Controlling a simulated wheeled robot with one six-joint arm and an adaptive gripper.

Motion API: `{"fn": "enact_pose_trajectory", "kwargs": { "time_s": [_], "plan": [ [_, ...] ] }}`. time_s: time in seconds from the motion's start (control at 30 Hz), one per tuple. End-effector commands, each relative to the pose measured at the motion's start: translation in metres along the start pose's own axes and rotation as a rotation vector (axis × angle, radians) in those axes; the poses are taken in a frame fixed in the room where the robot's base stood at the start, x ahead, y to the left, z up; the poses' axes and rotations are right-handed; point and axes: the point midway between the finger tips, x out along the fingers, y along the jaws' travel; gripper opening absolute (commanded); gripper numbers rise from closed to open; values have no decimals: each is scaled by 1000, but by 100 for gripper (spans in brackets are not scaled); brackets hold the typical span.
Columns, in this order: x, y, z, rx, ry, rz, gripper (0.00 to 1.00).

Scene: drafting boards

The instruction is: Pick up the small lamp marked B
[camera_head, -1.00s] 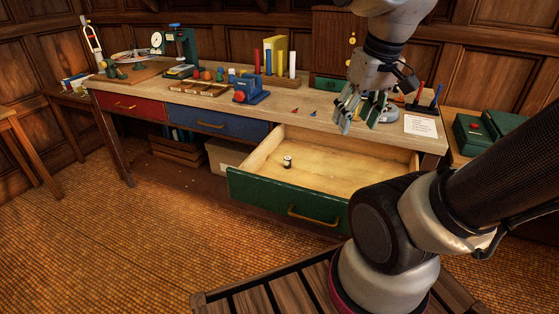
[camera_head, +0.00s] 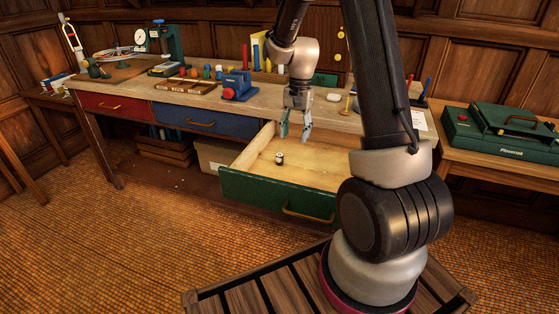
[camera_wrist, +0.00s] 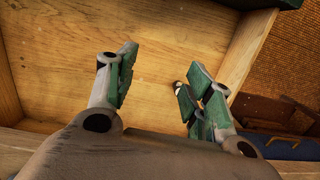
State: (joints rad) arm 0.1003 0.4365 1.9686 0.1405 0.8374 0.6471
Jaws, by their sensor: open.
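A small dark cylinder with a pale top (camera_head: 279,158) stands in the open green-fronted drawer (camera_head: 265,191). It is the only loose object I see in the drawer; it is too small to read any mark B on it. My gripper (camera_head: 295,133) is open and empty, above the back part of the drawer, pointing down. In the wrist view my gripper (camera_wrist: 158,85) shows its spread fingers over the wooden drawer floor (camera_wrist: 60,60). The small object (camera_wrist: 179,85) is partly hidden behind the right-hand finger there.
The workbench top (camera_head: 205,97) behind holds a blue vise-like tool (camera_head: 238,88), a wooden tray (camera_head: 186,86) and a green stand (camera_head: 166,47). The red drawer (camera_head: 117,105) and blue drawer (camera_head: 197,117) are shut. A green case (camera_head: 498,131) sits on the right table.

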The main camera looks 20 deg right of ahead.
Motion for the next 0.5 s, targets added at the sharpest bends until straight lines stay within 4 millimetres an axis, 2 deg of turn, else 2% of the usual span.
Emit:
{"fn": "enact_pose_trajectory", "kwargs": {
  "time_s": [0.03, 0.1, 0.2, 0.33, 0.5],
  "plan": [
    [24, -12, -18, 102, -13, 0, 52],
    [50, -31, -42, 278, -16, -16, 52],
    [75, -54, -70, 537, -11, -54, 52],
    [80, -69, -86, 740, -5, -94, 52],
    [91, -75, -91, 815, -5, -108, 52]
  ]
}}
